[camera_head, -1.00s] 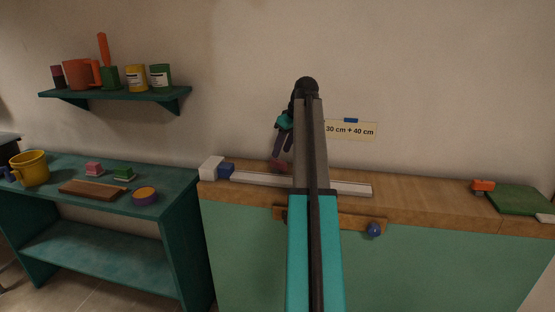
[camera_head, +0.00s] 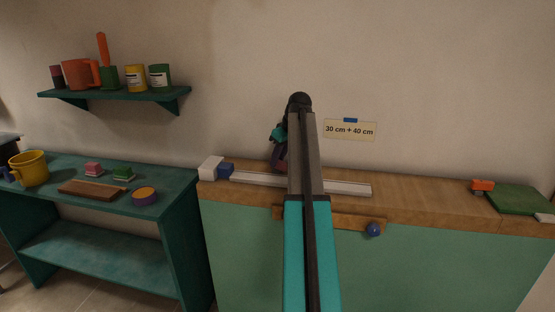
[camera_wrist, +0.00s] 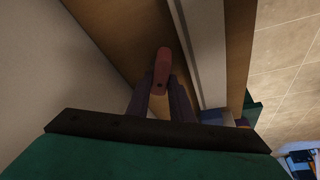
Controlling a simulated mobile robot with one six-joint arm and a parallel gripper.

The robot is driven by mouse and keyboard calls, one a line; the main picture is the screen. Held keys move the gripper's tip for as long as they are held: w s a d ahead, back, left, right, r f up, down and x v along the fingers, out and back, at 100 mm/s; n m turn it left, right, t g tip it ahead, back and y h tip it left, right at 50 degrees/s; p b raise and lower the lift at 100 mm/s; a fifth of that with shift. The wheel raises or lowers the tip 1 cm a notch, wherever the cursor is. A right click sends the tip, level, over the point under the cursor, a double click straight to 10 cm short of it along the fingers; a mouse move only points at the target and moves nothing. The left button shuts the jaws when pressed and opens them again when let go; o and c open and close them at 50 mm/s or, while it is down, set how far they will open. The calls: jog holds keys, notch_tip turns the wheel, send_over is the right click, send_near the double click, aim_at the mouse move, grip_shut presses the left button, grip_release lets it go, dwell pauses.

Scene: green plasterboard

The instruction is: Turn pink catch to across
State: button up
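The pink catch (camera_wrist: 163,68) is a rounded bar with a small dark dot at its near end. In the wrist view it lies roughly along the length of the pale rail, slightly tilted to it. My gripper (camera_wrist: 160,88) is at the catch's near end, with its dark purple fingers apart on either side. A gap to the catch seems to remain, but contact is hard to judge. In the head view my gripper (camera_head: 279,158) is low over the bench behind the rail, and my arm covers much of that spot; only a reddish bit of the catch shows.
The pale rail (camera_head: 258,179) runs along the wooden bench top (camera_head: 420,193), with a white block (camera_head: 210,167) and a blue block (camera_head: 226,171) at its left end. A wall stands close behind. An orange item (camera_head: 482,186) and green board (camera_head: 518,199) lie far right.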

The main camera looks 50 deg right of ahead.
grip_shut()
jog(key=shift+a+m+p, duration=0.1)
jog(key=shift+m+p, duration=0.2)
jog(key=shift+p, duration=0.05)
jog(key=shift+a+r+m+h+p, duration=0.1)
jog(key=shift+m+h+p, duration=0.4)
jog(key=shift+m+p, duration=0.25)
jog(key=m+h+p, duration=0.1)
jog(key=m+p, duration=0.1)
jog(key=m, duration=0.1)
jog(key=m+p, duration=0.1)
jog(key=m+g+h, duration=0.1)
jog(key=m, duration=0.1)
jog(key=shift+w+a+m+p, duration=0.15)
jog(key=shift+m+p, duration=0.1)
jog(key=shift+p, duration=0.15)
jog(key=shift+m+g+h+p, duration=0.5)
jog(key=shift+m+p, duration=0.15)
jog(key=shift+m, duration=0.95)
